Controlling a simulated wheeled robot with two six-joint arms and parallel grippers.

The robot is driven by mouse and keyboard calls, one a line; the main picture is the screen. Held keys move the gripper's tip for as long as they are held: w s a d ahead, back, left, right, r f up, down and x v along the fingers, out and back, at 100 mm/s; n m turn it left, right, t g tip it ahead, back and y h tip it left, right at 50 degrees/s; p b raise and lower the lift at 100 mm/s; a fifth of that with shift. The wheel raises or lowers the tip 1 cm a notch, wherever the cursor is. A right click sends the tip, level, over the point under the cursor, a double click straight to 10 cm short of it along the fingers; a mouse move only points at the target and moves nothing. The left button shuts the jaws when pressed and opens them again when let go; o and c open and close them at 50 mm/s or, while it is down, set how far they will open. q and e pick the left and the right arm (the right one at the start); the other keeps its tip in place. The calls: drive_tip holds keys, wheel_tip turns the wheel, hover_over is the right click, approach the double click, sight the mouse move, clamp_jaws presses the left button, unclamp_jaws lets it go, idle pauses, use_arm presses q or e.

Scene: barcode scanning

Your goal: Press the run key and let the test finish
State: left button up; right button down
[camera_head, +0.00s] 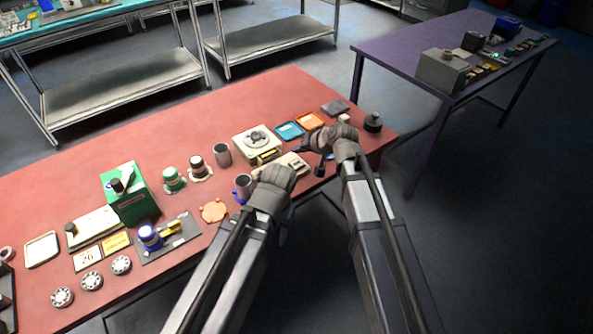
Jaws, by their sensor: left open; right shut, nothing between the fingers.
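A cream bench device (245,137) with a round grey top and a small yellow panel stands at the middle back of the red table. A low pale unit (294,163) lies in front of it, partly hidden by my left gripper. I cannot make out a run key on either. My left gripper (276,177) is open, low in front of the pale unit, beside a blue-handled mug (242,183). My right gripper (320,139) is shut and empty, just right of the pale unit. I cannot tell whether either gripper touches anything.
Blue (289,130) and orange (310,121) trays lie behind the grippers. A black knobbed object (373,122) stands near the right edge of the red table (150,130). A green box (130,195), cups and dials crowd the left. A purple table (400,55) stands at back right.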

sight(298, 166)
use_arm(q)
drive_tip(key=shift+f+b, duration=1.05)
drive_tip(key=shift+f, duration=0.55)
use_arm(e)
drive_tip(key=shift+f, duration=1.6)
use_arm(q)
drive_tip(key=shift+f+b, duration=0.4)
use_arm(e)
drive_tip(key=shift+f, duration=0.4)
